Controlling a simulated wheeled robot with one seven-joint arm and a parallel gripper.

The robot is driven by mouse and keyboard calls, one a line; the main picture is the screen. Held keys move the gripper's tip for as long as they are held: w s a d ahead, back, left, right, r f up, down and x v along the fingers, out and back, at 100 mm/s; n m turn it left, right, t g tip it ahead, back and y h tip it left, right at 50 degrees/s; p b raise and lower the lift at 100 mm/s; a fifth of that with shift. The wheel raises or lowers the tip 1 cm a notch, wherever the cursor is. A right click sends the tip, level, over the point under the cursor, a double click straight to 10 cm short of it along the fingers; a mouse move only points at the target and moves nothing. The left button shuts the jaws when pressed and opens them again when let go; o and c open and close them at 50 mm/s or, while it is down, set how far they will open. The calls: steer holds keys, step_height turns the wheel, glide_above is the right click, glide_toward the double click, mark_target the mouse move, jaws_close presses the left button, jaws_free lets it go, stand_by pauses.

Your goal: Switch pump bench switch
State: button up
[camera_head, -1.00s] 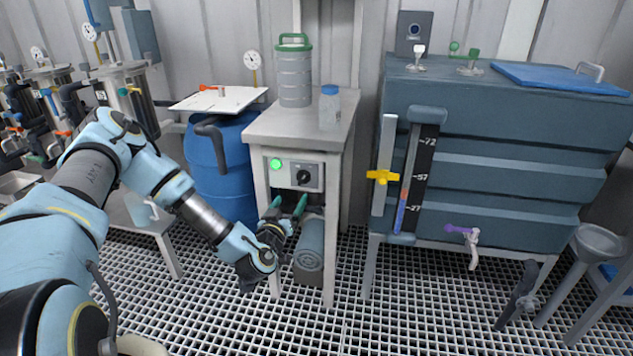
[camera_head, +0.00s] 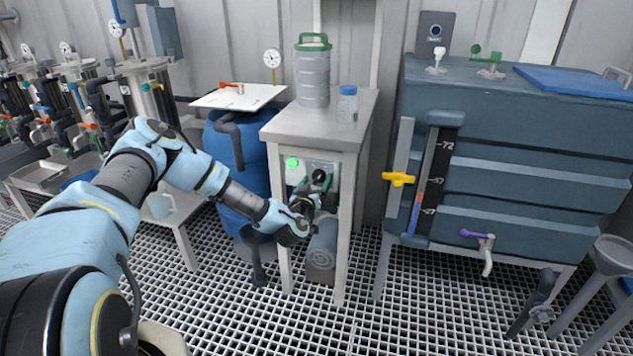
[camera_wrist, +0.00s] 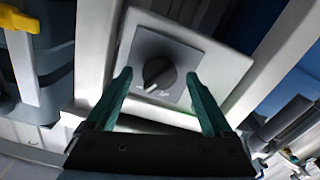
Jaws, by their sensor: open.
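The pump bench switch (camera_wrist: 158,73) is a dark round knob with a white pointer mark on a grey plate. In the head view the switch (camera_head: 319,176) sits on the panel under the bench top, partly covered by my gripper. A lit green lamp (camera_head: 292,163) is at the panel's left. My gripper (camera_wrist: 158,83) is open, with its green fingers on either side of the knob in the wrist view. No contact with the knob shows. In the head view my gripper (camera_head: 322,186) is in front of the panel.
The grey pump (camera_head: 322,247) is below the panel. A blue barrel (camera_head: 237,160) stands left, a large tank (camera_head: 500,150) right. Bare grating floor lies in front.

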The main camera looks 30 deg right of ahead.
jaws_close()
stand_by(0.8)
steer(key=shift+f+n+b, duration=0.1)
steer(key=shift+n+b, duration=0.2)
steer(key=shift+n, duration=0.1)
steer(key=n+b, duration=0.2)
steer(key=n, duration=0.2)
steer(key=shift+f+n+b, duration=0.1)
steer(key=shift+n+b, duration=0.2)
steer(key=shift+b, duration=0.05)
steer(key=n+b, duration=0.1)
steer(key=n, duration=0.2)
steer(key=shift+b, duration=0.4)
steer(key=shift+n+b, duration=0.7)
steer(key=shift+n, duration=1)
